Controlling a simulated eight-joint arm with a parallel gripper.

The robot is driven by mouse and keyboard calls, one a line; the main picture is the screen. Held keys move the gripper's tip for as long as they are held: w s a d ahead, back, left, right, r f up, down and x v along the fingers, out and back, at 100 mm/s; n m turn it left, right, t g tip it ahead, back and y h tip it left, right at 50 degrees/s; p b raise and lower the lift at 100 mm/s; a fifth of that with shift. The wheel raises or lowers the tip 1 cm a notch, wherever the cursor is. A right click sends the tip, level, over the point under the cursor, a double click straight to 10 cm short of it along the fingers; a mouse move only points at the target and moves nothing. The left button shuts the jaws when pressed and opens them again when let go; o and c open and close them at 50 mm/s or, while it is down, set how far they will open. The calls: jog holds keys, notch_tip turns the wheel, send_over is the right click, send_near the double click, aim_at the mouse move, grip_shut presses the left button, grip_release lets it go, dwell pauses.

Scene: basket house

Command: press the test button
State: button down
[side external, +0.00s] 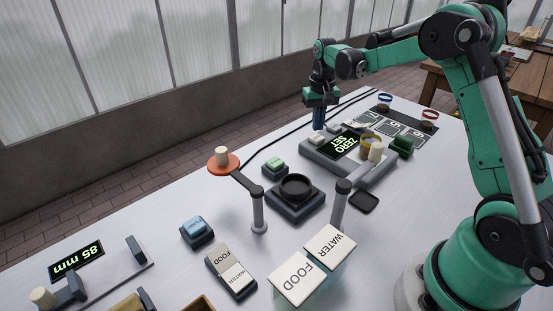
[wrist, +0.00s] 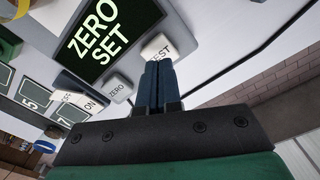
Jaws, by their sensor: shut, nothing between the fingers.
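The TEST button is a pale key on the grey console (side external: 335,162); in the wrist view the TEST button (wrist: 157,45) lies just beyond my fingertips, which hide its lower edge. The console's dark display (wrist: 107,35) reads "ZERO SET" in pale green letters. In the side external view my gripper (side external: 319,128) points straight down at the console's far edge, near the TEST button (side external: 316,139). Its blue fingers are shut together and empty. I cannot tell whether the tips touch the button.
Numbered cards (side external: 393,128) lie right of the console. A black round dish (side external: 296,187), a green-topped button (side external: 275,165) and FOOD and WATER boxes (side external: 297,280) stand nearer. Black cables run behind the console.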

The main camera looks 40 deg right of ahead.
aim_at(317, 137)
jog(key=shift+f, duration=0.15)
jog(key=shift+f, duration=1.2)
jog(key=shift+r, duration=1.35)
jog(key=shift+r, duration=0.1)
jog(key=shift+r, duration=2.95)
